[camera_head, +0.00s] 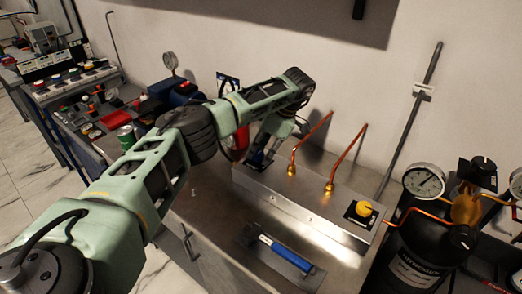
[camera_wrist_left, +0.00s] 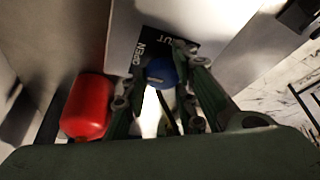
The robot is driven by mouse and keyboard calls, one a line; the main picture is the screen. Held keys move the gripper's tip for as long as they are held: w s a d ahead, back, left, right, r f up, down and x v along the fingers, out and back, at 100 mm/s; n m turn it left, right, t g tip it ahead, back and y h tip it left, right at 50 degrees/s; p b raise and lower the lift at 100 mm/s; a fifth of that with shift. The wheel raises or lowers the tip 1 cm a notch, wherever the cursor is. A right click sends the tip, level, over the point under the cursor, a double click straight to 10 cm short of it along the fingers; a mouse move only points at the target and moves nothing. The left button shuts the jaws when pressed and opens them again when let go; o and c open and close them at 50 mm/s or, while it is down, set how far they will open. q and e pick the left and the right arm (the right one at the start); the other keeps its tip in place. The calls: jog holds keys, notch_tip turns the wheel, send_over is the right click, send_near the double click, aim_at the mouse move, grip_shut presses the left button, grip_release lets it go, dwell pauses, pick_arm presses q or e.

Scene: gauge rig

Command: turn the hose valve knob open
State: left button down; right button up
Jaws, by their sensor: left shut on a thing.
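A round blue knob (camera_wrist_left: 161,72) stands on a dark label plate (camera_wrist_left: 182,46) with white lettering, in the left wrist view. Only part of the lettering shows. My left gripper (camera_wrist_left: 160,84) has its fingers on either side of the knob and is shut on it. In the head view my left gripper (camera_head: 262,158) reaches down at the left end of the raised metal ledge (camera_head: 285,200), and its fingers and the arm largely hide this knob. A yellow knob (camera_head: 363,208) on a black plate sits at the ledge's right end, untouched. My right gripper is not in view.
A red cylinder (camera_wrist_left: 88,106) stands close beside the gripper. Two copper pipes (camera_head: 345,160) rise from the ledge to the wall. A blue-handled tool (camera_head: 285,252) lies in front. A dial gauge (camera_head: 424,182) and dark tank (camera_head: 415,270) stand at right.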

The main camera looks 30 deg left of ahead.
pick_arm(q)
jog(key=shift+w+a+r, duration=0.1)
jog(key=shift+w+r, duration=0.1)
jog(key=shift+r, duration=0.05)
jog(key=c, duration=1.7)
grip_release()
jog(key=shift+o, duration=0.6)
jog(key=shift+w+f, duration=0.1)
jog(key=shift+f, duration=0.15)
jog(key=shift+r, duration=0.1)
jog(key=v, duration=1.1)
jog(key=shift+d+r, duration=0.25)
jog(key=shift+r, duration=0.1)
jog(key=shift+f, duration=0.1)
